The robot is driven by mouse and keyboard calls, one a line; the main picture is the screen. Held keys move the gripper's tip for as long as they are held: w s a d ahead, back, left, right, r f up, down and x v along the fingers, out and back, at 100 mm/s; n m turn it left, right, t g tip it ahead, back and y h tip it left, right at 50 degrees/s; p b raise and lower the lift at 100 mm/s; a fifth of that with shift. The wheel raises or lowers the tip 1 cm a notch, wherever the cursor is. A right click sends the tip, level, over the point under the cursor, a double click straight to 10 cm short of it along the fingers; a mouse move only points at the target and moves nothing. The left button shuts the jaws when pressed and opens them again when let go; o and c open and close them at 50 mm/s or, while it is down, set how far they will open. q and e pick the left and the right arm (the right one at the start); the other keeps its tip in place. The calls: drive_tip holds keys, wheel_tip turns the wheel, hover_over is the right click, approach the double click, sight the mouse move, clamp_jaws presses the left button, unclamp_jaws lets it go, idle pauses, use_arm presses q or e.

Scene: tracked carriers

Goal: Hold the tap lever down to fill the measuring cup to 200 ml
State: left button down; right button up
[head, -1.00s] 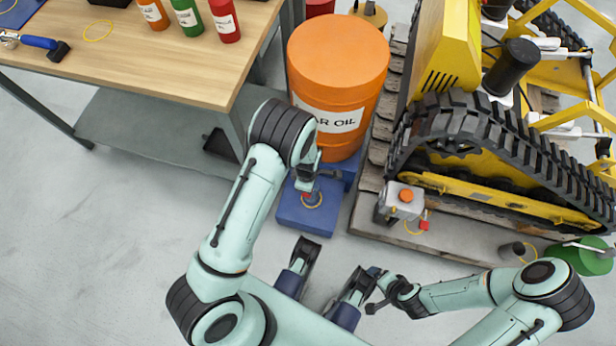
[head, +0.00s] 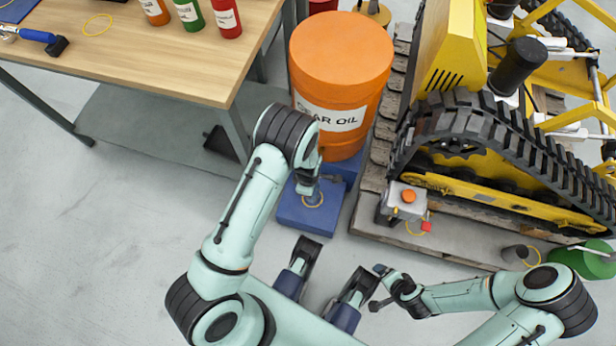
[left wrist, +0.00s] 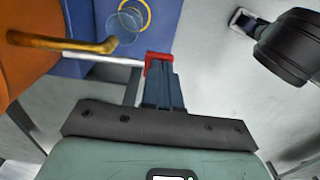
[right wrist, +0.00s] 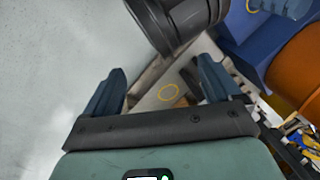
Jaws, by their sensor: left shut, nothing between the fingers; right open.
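The orange drum (head: 340,70) with an oil label stands behind a blue stand (head: 300,222). In the left wrist view its brass spout (left wrist: 75,45) points over the clear measuring cup (left wrist: 122,28), which is on the blue stand. The cup's fill level cannot be read. The tap lever (left wrist: 105,59) is a silver bar with a red tip (left wrist: 158,60). My left gripper (head: 308,190) is shut and empty; its fingertips are at the red tip, seemingly touching it. My right gripper (head: 376,288) is open and empty, away from the drum.
A yellow tracked machine (head: 480,180) on a pallet stands right of the drum, with a grey box (head: 407,203) with an orange button at its near edge. A wooden workbench (head: 170,60) with bottles is at the left. The floor at the left is clear.

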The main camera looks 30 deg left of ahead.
use_arm(q)
drive_tip(key=shift+s+f, duration=0.25)
drive_tip(key=shift+f, duration=0.4)
drive_tip(key=shift+s+f+t+y+b, duration=0.15)
drive_tip(key=shift+f+t+y+b, duration=0.3)
drive_tip(key=shift+t, duration=0.65)
drive_tip(key=shift+f+t, duration=0.3)
drive_tip(key=shift+f, duration=0.05)
wheel_tip(320, 180, down, 2)
drive_tip(key=shift+f+b, duration=0.1)
drive_tip(key=shift+b, duration=0.45)
drive_tip(key=shift+w+f, duration=0.25)
drive_tip(key=shift+f, duration=0.15)
use_arm(e)
drive_tip(key=f, duration=0.1)
drive_tip(key=w+d+f, duration=0.1)
drive_tip(key=f, duration=0.1)
drive_tip(key=shift+w+d+h, duration=0.3)
drive_tip(key=shift+w+d, duration=0.05)
drive_tip(key=shift+d, duration=0.05)
idle(2.1)
